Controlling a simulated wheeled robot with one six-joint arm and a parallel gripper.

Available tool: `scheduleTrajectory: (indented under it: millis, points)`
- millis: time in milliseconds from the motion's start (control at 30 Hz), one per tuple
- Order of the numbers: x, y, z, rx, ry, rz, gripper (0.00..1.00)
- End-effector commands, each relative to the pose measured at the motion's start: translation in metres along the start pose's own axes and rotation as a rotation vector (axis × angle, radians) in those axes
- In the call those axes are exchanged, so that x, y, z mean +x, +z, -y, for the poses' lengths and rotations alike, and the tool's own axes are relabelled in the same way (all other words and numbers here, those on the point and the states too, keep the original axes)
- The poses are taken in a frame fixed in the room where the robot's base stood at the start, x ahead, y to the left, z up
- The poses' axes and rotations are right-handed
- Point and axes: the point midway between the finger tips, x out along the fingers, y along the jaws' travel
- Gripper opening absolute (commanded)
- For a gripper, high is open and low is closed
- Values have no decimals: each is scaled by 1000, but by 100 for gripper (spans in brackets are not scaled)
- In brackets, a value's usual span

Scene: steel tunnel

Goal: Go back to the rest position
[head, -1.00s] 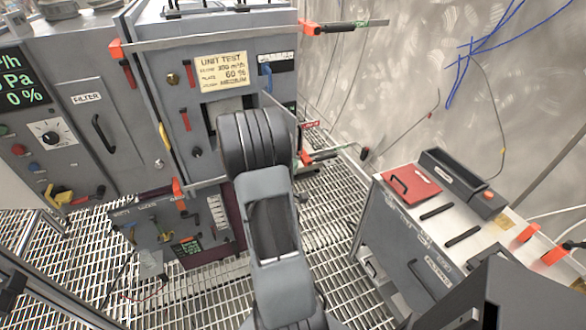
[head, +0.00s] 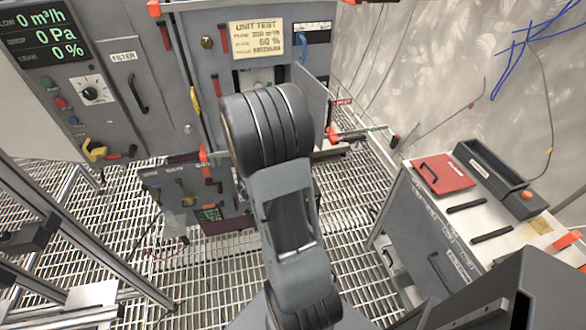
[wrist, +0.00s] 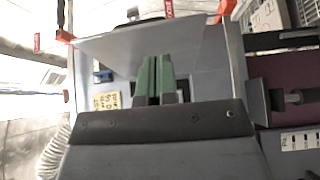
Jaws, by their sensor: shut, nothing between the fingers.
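My gripper (wrist: 156,80) shows in the wrist view as two green fingers close together, shut and empty. Beyond the fingers in that view is a pale grey panel (wrist: 200,50), with a small yellow label (wrist: 107,101) to their left. In the head view my arm stands in the middle of the picture, in front of the grey test cabinet (head: 222,75). The arm hides part of the cabinet's front, and the gripper itself is hidden there.
A filter unit (head: 75,70) with a display and knob stands at the left. Metal grating (head: 215,270) covers the floor. A metal frame (head: 75,225) stands at the lower left.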

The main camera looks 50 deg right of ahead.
Motion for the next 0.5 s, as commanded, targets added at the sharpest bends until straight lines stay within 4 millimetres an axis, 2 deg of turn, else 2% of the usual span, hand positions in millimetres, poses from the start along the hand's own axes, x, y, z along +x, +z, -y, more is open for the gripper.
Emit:
scheduleTrajectory:
  millis: [200,500]
  points:
    - [-26,8,1,1,0,11,0]
    - [-40,11,0,0,0,17,0]
